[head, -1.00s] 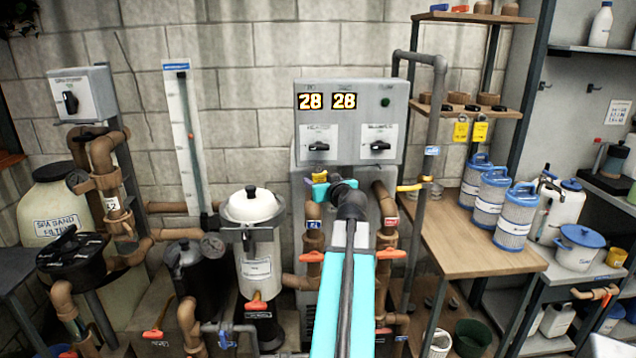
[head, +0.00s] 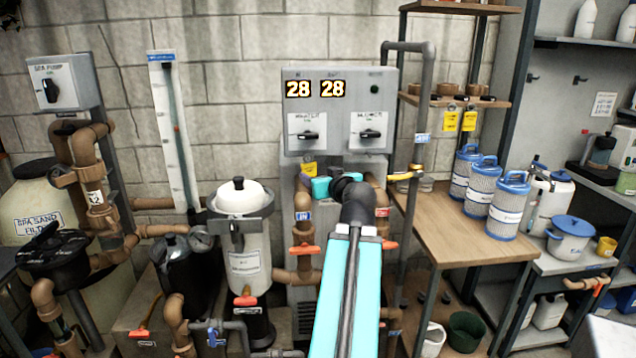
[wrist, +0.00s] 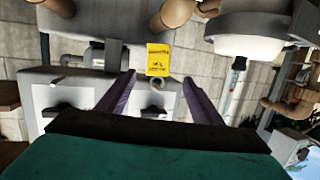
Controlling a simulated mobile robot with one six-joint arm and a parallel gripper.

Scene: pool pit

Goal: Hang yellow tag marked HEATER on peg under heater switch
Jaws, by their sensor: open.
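A yellow tag (head: 309,169) hangs just below the control panel, under the HEATER switch (head: 308,134). In the wrist view, which is upside down, the tag (wrist: 158,60) lies at a grey curled peg (wrist: 156,84) beside the switch plate. Its lettering is too small to read. My gripper (wrist: 160,77) is open, its two purple fingers spread on either side of the peg and tag, touching neither that I can see. In the head view my gripper (head: 318,186) is just below the panel and covers part of the tag.
The BLOWER switch (head: 368,132) is to the right on the same panel. Two other yellow tags (head: 451,121) (head: 469,121) hang under a shelf at the right. Brown pipes with orange valve handles (head: 305,250) stand close below my gripper. A wooden bench (head: 440,232) holds blue-lidded filters.

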